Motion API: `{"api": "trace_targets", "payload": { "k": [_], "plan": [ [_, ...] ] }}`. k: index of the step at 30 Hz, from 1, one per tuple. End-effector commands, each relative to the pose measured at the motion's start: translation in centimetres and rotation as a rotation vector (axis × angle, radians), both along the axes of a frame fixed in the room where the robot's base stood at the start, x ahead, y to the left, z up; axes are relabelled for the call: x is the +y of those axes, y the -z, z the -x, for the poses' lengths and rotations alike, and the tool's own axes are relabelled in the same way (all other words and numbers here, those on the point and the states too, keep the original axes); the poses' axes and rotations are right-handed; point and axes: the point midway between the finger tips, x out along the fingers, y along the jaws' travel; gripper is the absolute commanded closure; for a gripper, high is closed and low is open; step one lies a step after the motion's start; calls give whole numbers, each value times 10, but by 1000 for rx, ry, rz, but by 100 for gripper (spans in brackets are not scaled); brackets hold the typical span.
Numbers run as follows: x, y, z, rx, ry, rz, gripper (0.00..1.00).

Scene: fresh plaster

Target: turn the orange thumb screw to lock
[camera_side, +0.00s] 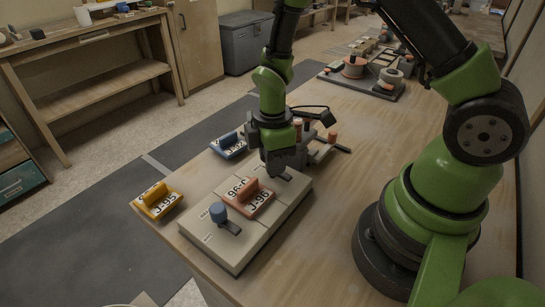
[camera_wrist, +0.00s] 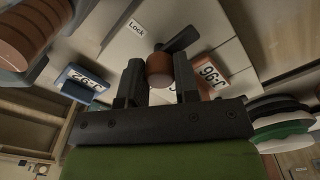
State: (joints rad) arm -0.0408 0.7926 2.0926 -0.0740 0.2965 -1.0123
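The orange thumb screw (camera_wrist: 159,70) stands between the two fingers of my gripper (camera_wrist: 159,82) in the wrist view. Its dark lever (camera_wrist: 180,40) points up and right, away from the "Lock" label (camera_wrist: 136,28), which lies up and left of the screw. The fingers flank the screw closely; I cannot tell whether they touch it. In the side view my gripper (camera_side: 273,165) points down at the far right part of the pale fixture block (camera_side: 215,247) and hides the screw. A dark lever end (camera_side: 286,175) shows beside the fingertips.
A yellow plate (camera_side: 157,199) and a blue plate (camera_side: 228,146) lie on the table. Other fixtures (camera_side: 361,68) stand farther back.

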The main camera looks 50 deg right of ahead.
Motion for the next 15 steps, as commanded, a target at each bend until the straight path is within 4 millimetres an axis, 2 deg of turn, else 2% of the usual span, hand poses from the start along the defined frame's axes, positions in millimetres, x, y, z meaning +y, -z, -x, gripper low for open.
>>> {"api": "trace_targets", "payload": {
  "k": [8, 15],
  "plan": [
    [0, 0, 0, 0, 15, 0, 94],
    [0, 0, 0, -1, 112, 1, 94]
  ]
}}
